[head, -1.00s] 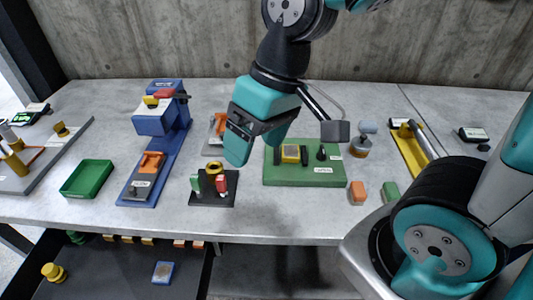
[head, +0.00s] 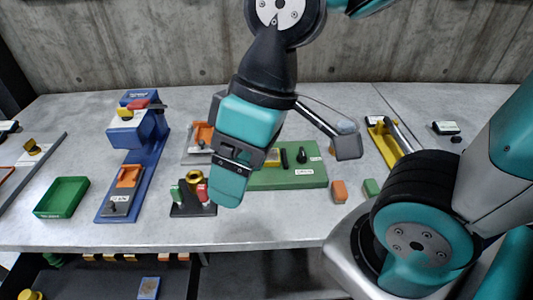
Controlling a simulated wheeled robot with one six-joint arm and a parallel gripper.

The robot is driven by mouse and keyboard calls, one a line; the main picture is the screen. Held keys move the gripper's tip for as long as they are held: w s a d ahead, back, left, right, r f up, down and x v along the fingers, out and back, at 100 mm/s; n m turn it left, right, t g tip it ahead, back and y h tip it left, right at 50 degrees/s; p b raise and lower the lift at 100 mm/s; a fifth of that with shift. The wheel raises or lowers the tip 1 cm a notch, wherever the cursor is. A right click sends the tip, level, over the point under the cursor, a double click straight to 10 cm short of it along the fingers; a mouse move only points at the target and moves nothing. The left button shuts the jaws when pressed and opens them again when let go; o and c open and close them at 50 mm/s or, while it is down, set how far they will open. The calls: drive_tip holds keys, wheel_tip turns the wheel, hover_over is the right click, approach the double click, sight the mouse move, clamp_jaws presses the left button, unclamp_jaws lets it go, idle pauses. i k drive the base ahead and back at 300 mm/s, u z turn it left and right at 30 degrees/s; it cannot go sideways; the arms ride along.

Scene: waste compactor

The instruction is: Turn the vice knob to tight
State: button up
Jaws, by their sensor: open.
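My gripper (head: 229,186) hangs pointing down in front of the board's left end and hides that part. Its teal fingers are open and empty, though mostly one finger shows. The knob is clear of the gripper, to its right. I cannot tell the knob's turned position.
A black stand with a brass ring (head: 194,176) and red and green pieces is close left of the gripper. A blue fixture (head: 140,175) and green tray (head: 62,197) lie further left. Orange (head: 339,191) and green blocks sit right of the board. An open drawer is below.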

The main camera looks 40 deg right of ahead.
sight(301, 158)
drive_tip(key=k, duration=0.5)
drive_tip(key=u, duration=1)
drive_tip(key=i, duration=0.75)
drive_tip(key=z, duration=2.15)
